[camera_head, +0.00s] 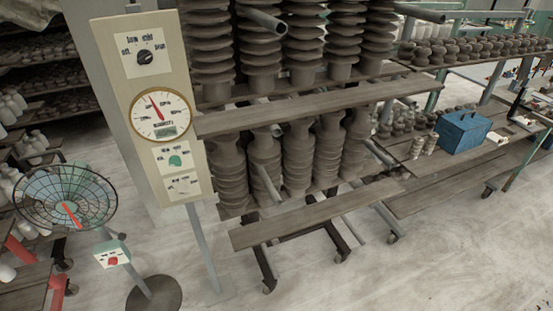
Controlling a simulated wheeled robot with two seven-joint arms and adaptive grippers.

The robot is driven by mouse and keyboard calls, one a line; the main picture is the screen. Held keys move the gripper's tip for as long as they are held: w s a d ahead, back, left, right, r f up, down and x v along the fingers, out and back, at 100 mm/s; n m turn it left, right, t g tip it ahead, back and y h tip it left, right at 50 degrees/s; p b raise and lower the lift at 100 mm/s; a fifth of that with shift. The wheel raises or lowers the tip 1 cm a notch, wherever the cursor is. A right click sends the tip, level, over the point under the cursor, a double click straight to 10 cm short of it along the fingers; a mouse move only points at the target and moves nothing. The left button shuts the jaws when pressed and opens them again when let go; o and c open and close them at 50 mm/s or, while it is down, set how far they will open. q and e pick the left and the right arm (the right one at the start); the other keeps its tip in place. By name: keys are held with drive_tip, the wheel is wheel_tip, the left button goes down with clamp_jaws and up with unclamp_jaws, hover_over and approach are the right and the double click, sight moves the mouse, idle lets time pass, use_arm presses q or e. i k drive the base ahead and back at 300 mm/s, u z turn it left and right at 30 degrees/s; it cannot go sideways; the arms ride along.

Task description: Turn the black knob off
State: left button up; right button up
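The black knob (144,58) is a small round dial on a white plate near the top of a tall cream panel (126,73). Printed labels sit around the knob, with what looks like "off" at its left and others above and at its right. The picture is too small to tell surely which label the knob points to. Neither of my grippers shows in the head view.
Below the knob are a round gauge (160,114), a green button (175,160) and a small lower plate (182,185). A wire-caged fan (65,198) and a red-button box (112,254) stand left. Racks of grey clay pieces (300,160) stand right. The floor (400,280) in front is clear.

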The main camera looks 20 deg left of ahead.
sight(144, 56)
drive_tip(key=u, duration=1.35)
